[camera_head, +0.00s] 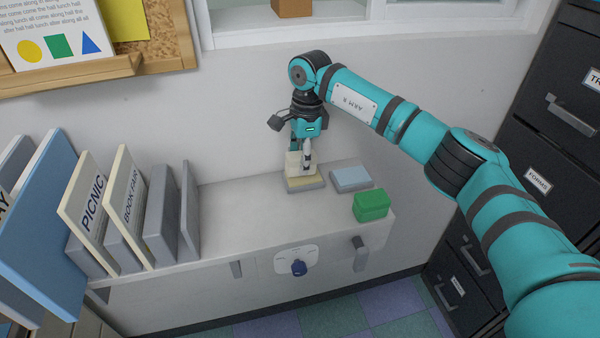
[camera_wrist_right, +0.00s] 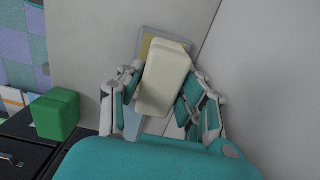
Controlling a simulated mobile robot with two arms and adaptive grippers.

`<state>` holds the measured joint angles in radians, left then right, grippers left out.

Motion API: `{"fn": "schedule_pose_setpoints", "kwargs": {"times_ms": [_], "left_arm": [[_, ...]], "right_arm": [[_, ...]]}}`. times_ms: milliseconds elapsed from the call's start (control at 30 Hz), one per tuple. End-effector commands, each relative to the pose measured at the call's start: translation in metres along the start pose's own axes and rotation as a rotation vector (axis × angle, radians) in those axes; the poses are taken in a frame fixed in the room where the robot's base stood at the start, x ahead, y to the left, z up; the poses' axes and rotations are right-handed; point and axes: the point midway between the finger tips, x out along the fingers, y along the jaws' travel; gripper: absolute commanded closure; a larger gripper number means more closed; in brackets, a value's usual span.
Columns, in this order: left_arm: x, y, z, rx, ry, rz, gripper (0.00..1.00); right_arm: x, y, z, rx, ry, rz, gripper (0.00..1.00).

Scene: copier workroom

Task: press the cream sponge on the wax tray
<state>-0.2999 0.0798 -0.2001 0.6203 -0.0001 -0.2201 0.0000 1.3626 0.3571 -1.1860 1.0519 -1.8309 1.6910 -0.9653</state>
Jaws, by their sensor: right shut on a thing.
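The cream sponge (camera_head: 292,163) is an upright pale block between the fingers of my right gripper (camera_head: 304,165). In the right wrist view the cream sponge (camera_wrist_right: 165,82) shows between both fingers of the shut right gripper (camera_wrist_right: 164,100). The wax tray (camera_head: 306,187), a grey tray with a yellowish surface, lies on the cabinet top against the wall, directly below the sponge. In the wrist view the tray (camera_wrist_right: 176,33) is partly hidden behind the sponge. I cannot tell whether the sponge's lower end touches the wax. My left gripper is not in view.
A light blue pad (camera_head: 351,179) lies right of the tray, and a green box (camera_head: 371,206) stands nearer the front. Upright labelled boards (camera_head: 130,200) fill the left side. The cabinet top (camera_head: 250,222) is clear in between. Dark filing cabinets (camera_head: 545,150) stand right.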

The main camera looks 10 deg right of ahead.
Motion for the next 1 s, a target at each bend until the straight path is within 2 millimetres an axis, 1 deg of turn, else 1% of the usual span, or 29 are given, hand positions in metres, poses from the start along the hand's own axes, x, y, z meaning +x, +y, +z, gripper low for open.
{"fn": "schedule_pose_setpoints", "kwargs": {"times_ms": [467, 1000], "left_arm": [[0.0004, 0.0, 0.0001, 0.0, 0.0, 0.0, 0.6], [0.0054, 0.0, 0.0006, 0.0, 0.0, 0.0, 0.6]], "right_arm": [[0.0005, 0.0001, -0.0002, 0.0, 0.0, 0.0, 0.92], [0.0086, 0.0001, -0.0009, 0.0, 0.0, 0.001, 0.92]]}}
